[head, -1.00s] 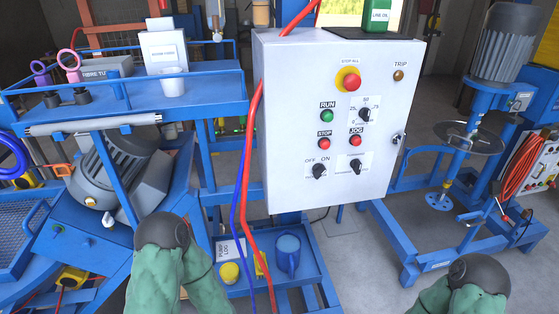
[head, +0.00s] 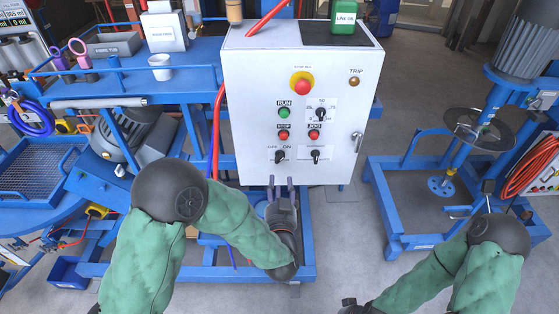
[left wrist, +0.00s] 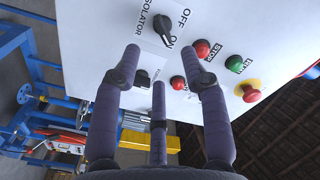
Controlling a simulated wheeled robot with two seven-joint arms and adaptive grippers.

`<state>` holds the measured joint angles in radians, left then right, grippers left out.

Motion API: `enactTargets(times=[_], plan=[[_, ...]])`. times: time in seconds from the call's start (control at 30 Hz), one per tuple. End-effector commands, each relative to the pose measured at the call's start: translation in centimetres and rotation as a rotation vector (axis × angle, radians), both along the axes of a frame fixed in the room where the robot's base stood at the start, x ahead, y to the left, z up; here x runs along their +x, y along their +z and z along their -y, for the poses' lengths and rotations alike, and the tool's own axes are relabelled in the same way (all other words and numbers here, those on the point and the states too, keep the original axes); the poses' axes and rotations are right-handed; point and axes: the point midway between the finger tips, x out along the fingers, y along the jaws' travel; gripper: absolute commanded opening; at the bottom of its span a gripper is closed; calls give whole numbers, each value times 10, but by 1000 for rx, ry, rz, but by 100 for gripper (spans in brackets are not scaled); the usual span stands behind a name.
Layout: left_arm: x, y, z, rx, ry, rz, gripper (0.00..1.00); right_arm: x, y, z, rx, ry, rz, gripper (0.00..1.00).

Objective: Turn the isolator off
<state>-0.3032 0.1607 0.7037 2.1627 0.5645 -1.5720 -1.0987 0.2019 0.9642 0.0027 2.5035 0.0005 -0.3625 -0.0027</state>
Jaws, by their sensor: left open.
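The isolator knob (head: 279,157) is a black rotary switch marked OFF and ON, low on the left of the white control box (head: 245,100). In the left wrist view the isolator knob (left wrist: 163,29) is just beyond the fingers, its handle slanting towards the ON mark. My left gripper (head: 281,182) is open and empty, with its fingers pointing up at the box's lower edge, a little below the knob. In the left wrist view its fingers (left wrist: 160,52) are spread apart, and no contact with the knob shows. My right arm enters at lower right; its fingers are not visible.
Close to the isolator are a second black knob (head: 315,155), the red stop button (head: 283,135) and the green run button (head: 284,113). The emergency stop (head: 301,84) is higher up. A red hose (head: 218,125) runs along the box's left side.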

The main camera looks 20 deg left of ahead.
Motion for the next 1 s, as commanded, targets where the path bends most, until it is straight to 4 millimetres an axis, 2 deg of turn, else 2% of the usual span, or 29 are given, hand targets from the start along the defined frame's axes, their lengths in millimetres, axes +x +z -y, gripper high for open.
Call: enactTargets(times=[0.3,0.5,0.7,0.97,1.0], plan=[[54,-1,-16,-2,2,-2,44,0,1,0,0,-1,1,40],[79,-1,-23,-1,0,-1,44,0,1,0,0,-1,1,40],[89,-1,-26,-2,-1,-1,44,0,2,0,0,-1,1,40],[90,-1,-26,-2,-2,-2,44,0,2,0,0,-1,1,40],[90,-1,-26,-2,-2,-2,35,0,2,0,0,-1,1,40]])
